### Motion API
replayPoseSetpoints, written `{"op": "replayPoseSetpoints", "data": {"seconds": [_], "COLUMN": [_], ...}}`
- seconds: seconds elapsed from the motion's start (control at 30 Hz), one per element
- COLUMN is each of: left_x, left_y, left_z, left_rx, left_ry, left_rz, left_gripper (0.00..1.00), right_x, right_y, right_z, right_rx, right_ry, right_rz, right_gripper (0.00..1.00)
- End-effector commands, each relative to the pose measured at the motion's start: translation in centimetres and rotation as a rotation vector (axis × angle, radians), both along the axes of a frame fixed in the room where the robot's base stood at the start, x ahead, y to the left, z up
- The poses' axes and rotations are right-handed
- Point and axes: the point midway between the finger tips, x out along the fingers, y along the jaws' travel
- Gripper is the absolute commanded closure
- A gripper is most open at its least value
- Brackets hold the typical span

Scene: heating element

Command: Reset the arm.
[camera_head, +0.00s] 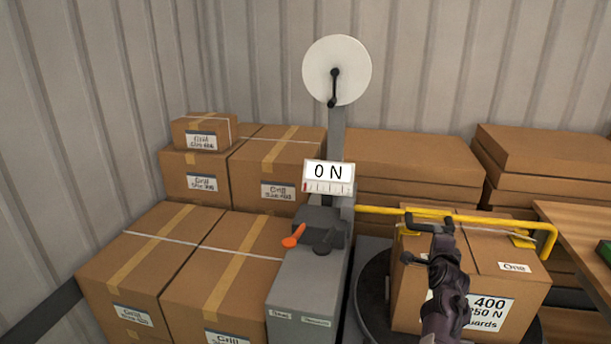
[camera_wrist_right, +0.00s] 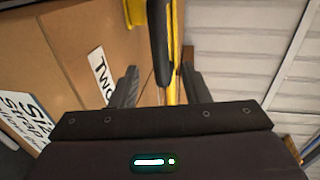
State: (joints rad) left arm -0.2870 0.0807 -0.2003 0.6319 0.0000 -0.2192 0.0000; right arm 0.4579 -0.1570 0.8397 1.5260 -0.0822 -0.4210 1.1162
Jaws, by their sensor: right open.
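The yellow arm (camera_head: 380,211) reaches right from the grey machine (camera_head: 305,285) and lies across the top of a cardboard box (camera_head: 420,290) on a dark round turntable (camera_head: 372,325). My right gripper (camera_head: 429,220) is at this bar, over the box. In the right wrist view the gripper (camera_wrist_right: 160,85) is open, with a finger on each side of the yellow bar (camera_wrist_right: 174,60) and a black grip-like part (camera_wrist_right: 159,45). I cannot tell whether the fingers touch it. My left gripper is not in view.
The machine carries a "0 N" display (camera_head: 328,172), an orange lever (camera_head: 292,237) and a white disc (camera_head: 350,65). Stacked boxes (camera_head: 145,262) crowd the left, and flat cartons (camera_head: 540,155) stand at the back right. A wooden table (camera_head: 580,225) is at the right edge.

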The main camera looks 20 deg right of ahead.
Motion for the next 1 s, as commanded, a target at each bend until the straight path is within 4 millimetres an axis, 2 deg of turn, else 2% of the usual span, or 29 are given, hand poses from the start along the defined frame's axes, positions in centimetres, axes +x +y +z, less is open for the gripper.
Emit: {"op": "replayPoseSetpoints", "data": {"seconds": [0.17,0.27,0.37,0.43,0.5,0.6,0.7,0.8,1.0], "left_x": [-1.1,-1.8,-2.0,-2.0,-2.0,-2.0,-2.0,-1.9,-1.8], "left_y": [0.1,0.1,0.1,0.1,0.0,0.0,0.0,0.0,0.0], "left_z": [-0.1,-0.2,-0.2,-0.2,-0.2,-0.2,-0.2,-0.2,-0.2], "left_rx": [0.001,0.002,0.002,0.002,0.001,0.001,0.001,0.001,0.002], "left_ry": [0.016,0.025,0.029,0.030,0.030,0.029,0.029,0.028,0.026], "left_rz": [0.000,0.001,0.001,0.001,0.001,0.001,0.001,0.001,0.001], "left_gripper": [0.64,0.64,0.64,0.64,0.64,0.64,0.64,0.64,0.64], "right_x": [-0.8,-2.2,-4.5,-6.6,-9.4,-13.4,-16.8,-19.7,-24.6], "right_y": [0.8,3.0,7.6,11.8,16.2,21.6,25.4,28.0,32.0], "right_z": [-0.2,-0.6,-1.8,-3.1,-4.6,-6.3,-7.5,-8.1,-8.7], "right_rx": [-0.072,-0.218,-0.421,-0.563,-0.692,-0.832,-0.918,-0.978,-1.059], "right_ry": [0.081,0.251,0.486,0.652,0.800,0.951,1.040,1.096,1.159], "right_rz": [0.045,0.151,0.333,0.490,0.660,0.882,1.052,1.186,1.407], "right_gripper": [0.58,0.58,0.58,0.58,0.58,0.58,0.58,0.58,0.58]}}
